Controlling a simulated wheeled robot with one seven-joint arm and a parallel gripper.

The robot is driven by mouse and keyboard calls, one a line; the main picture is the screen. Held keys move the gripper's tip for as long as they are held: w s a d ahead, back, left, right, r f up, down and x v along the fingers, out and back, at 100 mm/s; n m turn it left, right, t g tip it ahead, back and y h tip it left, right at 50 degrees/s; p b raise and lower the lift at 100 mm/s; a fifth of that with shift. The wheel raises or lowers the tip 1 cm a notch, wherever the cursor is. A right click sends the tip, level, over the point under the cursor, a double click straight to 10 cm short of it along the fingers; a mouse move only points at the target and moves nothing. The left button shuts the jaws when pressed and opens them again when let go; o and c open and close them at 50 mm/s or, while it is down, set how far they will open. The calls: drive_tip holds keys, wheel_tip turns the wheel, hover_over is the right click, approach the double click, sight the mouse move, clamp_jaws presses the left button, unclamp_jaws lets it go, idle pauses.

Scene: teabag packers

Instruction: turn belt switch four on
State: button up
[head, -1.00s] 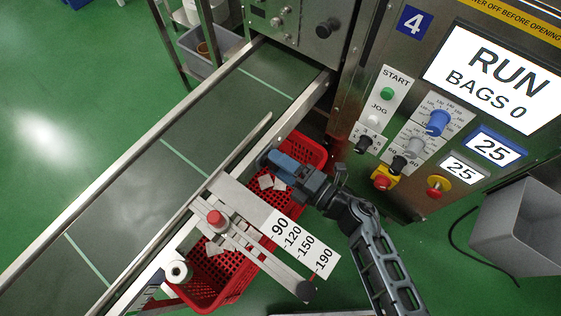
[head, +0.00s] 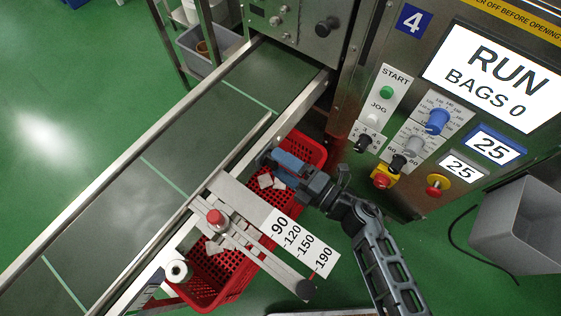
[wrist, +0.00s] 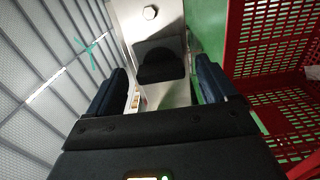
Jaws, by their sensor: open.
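The machine panel (head: 398,102) with a blue 4 sign (head: 413,21) stands at upper right in the head view. My gripper (head: 283,161) is beside the belt's right rail, above a red crate. In the wrist view my gripper (wrist: 163,82) is open, with a black switch knob (wrist: 160,66) on a metal plate between its fingers. I cannot tell whether the fingers touch the knob or read its setting. My gripper hides this switch in the head view. The grey belt (head: 130,215) with green stripes runs from upper middle to lower left.
The red crate (head: 318,152) holds several white bags under my gripper. A metal guide (head: 240,202) with a red knob and a number scale (head: 300,243) crosses close below it. A grey bin (head: 520,235) stands at right. Green floor is free at left.

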drive_tip(key=v, duration=0.6)
drive_tip(key=shift+s+d, duration=0.25)
drive_tip(key=shift+d, duration=0.1)
